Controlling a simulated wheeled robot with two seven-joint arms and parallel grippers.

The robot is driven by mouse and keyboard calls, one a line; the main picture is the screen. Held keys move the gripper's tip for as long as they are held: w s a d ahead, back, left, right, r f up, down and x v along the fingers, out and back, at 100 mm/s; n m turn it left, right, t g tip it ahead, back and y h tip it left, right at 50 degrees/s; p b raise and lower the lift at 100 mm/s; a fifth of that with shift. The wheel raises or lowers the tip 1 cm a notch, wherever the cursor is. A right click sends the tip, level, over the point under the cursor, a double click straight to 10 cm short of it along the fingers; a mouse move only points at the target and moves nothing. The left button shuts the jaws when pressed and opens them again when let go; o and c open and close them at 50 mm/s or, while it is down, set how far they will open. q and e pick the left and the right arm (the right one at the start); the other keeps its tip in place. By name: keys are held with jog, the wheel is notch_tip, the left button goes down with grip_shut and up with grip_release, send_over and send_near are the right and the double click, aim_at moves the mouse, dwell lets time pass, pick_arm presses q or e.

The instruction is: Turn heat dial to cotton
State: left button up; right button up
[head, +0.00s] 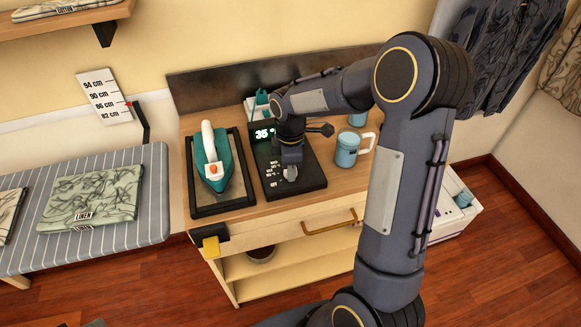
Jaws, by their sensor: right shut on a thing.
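A black control panel (311,184) lies on the wooden cabinet top, with a lit display (263,134) that reads about 35. White setting marks run down its left part; they are too small to read surely. The heat dial (291,174), a small grey knob, is on the panel near its front. My right gripper (290,166) points down over the panel and is shut on the dial. The fingers hide part of the dial, so its exact setting cannot be told. My left gripper is not in view.
A teal iron (211,160) sits in a black-framed rest (222,209) left of the panel. A blue jug (347,149) stands to the right. A striped ironing board (152,210) with folded linen (92,198) is at left. The drawer has a brass handle (330,227).

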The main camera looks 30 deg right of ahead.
jog(key=m, duration=0.4)
jog(key=shift+m+b, duration=0.3)
jog(key=shift+b, duration=0.1)
jog(key=m, duration=0.3)
jog(key=shift+m, duration=0.4)
jog(key=m, duration=0.3)
jog(key=shift+b, duration=0.35)
jog(key=shift+r+m, duration=0.1)
jog(key=shift+m, duration=2.1)
jog(key=shift+w, duration=0.1)
jog(key=o, duration=1)
jog(key=shift+c, duration=0.2)
